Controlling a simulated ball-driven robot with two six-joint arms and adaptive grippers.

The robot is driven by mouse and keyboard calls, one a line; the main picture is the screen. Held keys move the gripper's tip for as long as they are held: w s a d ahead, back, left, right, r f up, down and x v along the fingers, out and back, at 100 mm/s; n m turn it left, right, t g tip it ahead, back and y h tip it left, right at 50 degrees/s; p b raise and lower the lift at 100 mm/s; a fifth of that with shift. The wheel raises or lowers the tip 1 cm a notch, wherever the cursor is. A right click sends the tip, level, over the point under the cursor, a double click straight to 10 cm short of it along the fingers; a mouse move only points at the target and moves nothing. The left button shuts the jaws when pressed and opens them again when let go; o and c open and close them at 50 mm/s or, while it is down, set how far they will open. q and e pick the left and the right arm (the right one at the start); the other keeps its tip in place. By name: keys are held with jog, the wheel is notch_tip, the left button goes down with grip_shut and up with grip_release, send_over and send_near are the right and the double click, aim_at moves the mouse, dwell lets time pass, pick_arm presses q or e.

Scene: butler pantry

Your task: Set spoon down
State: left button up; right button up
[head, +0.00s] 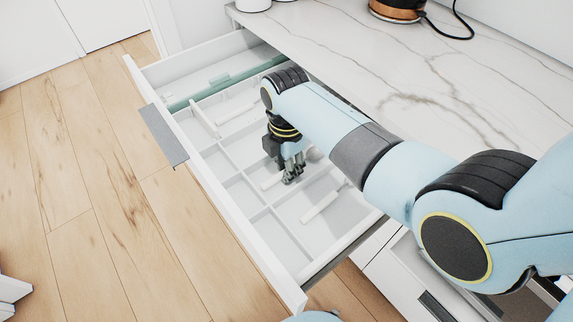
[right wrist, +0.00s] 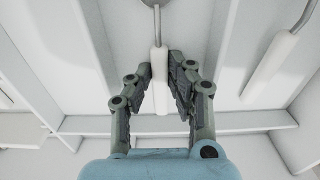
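The spoon has a white handle (right wrist: 158,62) and a thin metal neck, and most of its bowl is cut off at the top of the right wrist view. In the head view its handle (head: 271,182) lies in a compartment of the open drawer, partly hidden by my right gripper. My right gripper (head: 292,178) points down into the drawer. In the right wrist view its fingers (right wrist: 160,72) are apart on either side of the handle, with narrow gaps showing. The spoon seems to rest on the drawer floor. My left gripper is out of view.
The white drawer (head: 237,235) has low dividers. Another white-handled utensil (head: 325,202) lies to the right of the spoon, also in the right wrist view (right wrist: 270,66). A green rod-like item (head: 225,82) lies toward the far end. A marble counter (head: 400,95) overhangs the drawer's right side.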

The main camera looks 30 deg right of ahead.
jog(key=o, duration=0.4)
jog(key=shift+o, duration=0.2)
notch_tip(320, 180, up, 12)
jog(key=p, duration=0.2)
jog(key=shift+r, duration=0.15)
dwell(0.4)
